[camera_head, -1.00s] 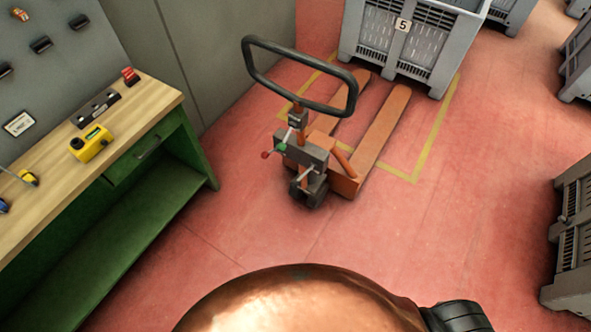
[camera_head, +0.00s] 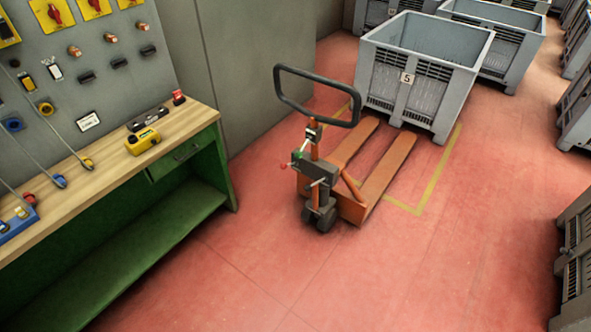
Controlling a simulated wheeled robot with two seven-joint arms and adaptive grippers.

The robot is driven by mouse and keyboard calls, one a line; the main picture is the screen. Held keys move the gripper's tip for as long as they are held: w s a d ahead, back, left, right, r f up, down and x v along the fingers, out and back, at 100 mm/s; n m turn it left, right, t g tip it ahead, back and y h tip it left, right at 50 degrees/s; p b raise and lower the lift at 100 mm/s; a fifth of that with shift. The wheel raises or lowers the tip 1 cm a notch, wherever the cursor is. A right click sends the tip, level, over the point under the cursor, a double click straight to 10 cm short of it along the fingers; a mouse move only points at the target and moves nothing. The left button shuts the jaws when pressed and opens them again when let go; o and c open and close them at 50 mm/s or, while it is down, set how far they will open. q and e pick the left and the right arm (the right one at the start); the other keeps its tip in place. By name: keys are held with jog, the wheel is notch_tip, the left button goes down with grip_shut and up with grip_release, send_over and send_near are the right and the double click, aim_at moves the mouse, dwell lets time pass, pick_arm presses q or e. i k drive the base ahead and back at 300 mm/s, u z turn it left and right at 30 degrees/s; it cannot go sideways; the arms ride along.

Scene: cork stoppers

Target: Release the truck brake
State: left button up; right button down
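An orange pallet truck (camera_head: 352,205) stands on the red floor near the middle of the head view. Its black loop handle (camera_head: 318,122) rises toward me, and its forks (camera_head: 385,165) point away toward a grey crate. At the foot of the handle is a dark grey block (camera_head: 322,172) with small levers, one with a red knob (camera_head: 284,165) and one with a green knob (camera_head: 298,155). I cannot tell which of them is the brake. Neither of my grippers shows in this view.
A grey crate (camera_head: 407,102) marked 5 stands behind the forks, with more crates behind and at right. A green workbench (camera_head: 205,135) with a wooden top runs along the left wall. The red floor (camera_head: 400,280) in front of the truck is clear.

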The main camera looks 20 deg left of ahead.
aim_at(283, 165)
jog(key=u, duration=0.7)
jog(key=i, duration=0.7)
jog(key=u, duration=0.45)
